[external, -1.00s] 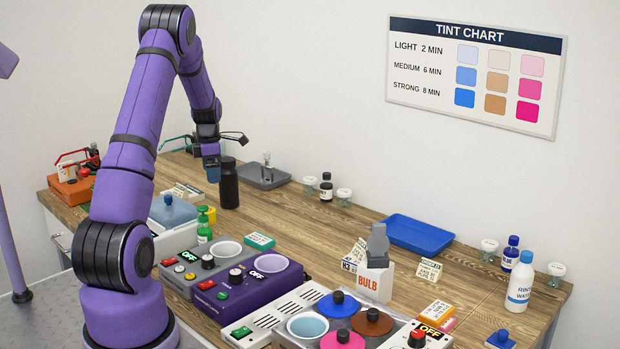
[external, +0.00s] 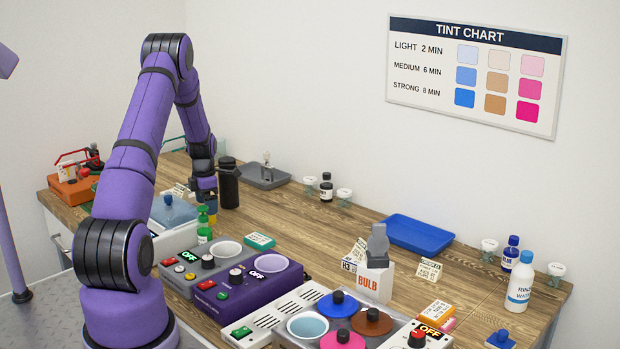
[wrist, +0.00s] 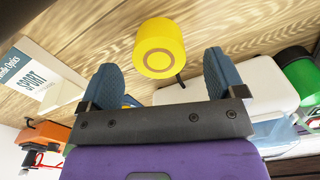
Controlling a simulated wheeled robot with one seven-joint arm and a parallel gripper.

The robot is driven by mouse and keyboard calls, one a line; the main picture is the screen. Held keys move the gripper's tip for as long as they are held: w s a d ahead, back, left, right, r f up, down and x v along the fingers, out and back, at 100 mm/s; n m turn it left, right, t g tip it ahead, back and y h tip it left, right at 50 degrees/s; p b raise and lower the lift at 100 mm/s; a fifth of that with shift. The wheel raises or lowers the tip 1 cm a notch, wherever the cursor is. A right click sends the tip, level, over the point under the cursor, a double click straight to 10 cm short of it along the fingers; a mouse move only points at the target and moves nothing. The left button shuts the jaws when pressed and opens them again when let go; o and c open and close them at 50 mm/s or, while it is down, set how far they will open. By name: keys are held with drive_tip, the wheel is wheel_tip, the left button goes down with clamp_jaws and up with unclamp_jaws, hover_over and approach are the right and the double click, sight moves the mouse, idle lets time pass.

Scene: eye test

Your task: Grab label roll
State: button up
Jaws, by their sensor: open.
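The label roll, a yellow roll with a brown core ring, shows in the wrist view (wrist: 160,32), just beyond and between my fingertips. In the external view only a small yellow part of it (external: 212,212) shows, below my gripper (external: 207,193), beside the green bottle. In the wrist view my gripper (wrist: 160,70) is open, its two blue fingers apart with nothing between them. The fingers appear not to touch the roll.
A black bottle (external: 229,187) stands close right of my gripper. A grey tray (external: 268,179) lies behind. A white sign card (wrist: 38,75) stands left in the wrist view.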

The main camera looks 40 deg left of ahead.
wheel_tip(320, 180, down, 4)
drive_tip(key=shift+r, duration=0.1)
drive_tip(key=shift+c, duration=0.3)
drive_tip(key=c, duration=1)
drive_tip(key=shift+r, duration=0.1)
